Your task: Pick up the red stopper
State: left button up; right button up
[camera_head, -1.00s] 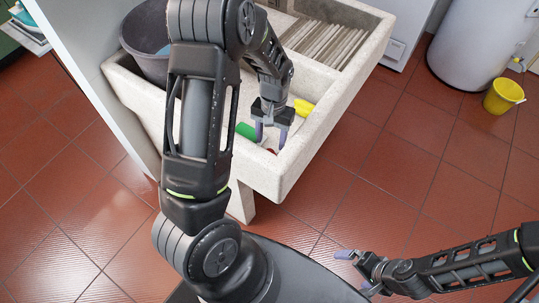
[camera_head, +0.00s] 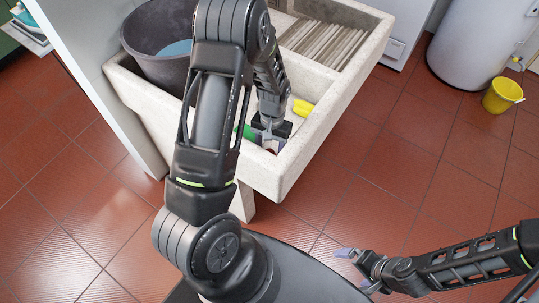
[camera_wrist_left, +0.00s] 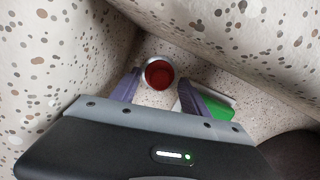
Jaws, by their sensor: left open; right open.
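The red stopper (camera_wrist_left: 159,74) shows in the left wrist view as a round red piece with a pale grey rim, low in a corner of the stone basin. My left gripper (camera_wrist_left: 161,80) is open, with a purple finger on either side of the stopper in that view. I cannot tell whether the fingers touch it. In the head view my left gripper (camera_head: 268,142) is down inside the near corner of the basin and mostly hides the stopper. My right gripper (camera_head: 352,257) is open and empty above the floor at the lower right.
The speckled stone washboard (camera_head: 315,160) has walls close around my left gripper. A green item (camera_wrist_left: 218,104) lies just beside the right finger in the wrist view. A yellow bucket (camera_head: 502,96) stands on the floor.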

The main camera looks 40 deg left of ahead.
pick_arm(q)
grip_shut()
dwell(0.5)
